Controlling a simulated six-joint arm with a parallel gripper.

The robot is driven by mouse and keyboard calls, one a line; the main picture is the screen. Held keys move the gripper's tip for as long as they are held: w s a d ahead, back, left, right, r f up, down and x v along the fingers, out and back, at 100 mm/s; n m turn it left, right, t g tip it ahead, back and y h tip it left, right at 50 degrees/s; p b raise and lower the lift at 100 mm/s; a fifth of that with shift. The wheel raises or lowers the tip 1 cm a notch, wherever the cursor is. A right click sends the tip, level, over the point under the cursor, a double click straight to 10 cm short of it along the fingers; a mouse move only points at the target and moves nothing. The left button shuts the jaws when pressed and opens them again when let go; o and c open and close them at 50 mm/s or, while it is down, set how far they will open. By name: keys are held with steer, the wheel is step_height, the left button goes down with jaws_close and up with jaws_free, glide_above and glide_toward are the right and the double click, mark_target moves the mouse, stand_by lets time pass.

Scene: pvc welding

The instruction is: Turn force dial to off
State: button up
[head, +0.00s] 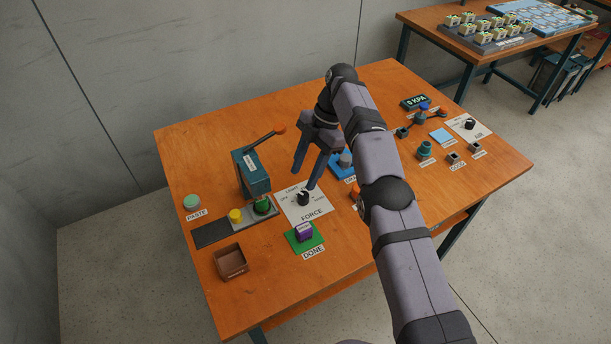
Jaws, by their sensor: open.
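The force dial (303,199) is a black knob on a white plate (312,212) marked FORCE, in the middle of the orange table. Small setting words are printed around the knob, with OFF apparently at the left. Which word the knob points to is too small to tell. My gripper (305,180) is open and points down just behind and above the dial. Its two fingers are apart with nothing between them.
A teal press (254,173) with an orange-tipped lever stands left of the dial. A purple block (304,231) sits on a green DONE pad in front. A brown tray (231,262) is at front left. My arm covers part of the table right of the dial.

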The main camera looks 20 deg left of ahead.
steer(key=shift+r+p, duration=0.45)
steer(key=shift+r, duration=0.3)
steer(key=shift+w+f+b, duration=0.1)
steer(key=shift+b, duration=0.35)
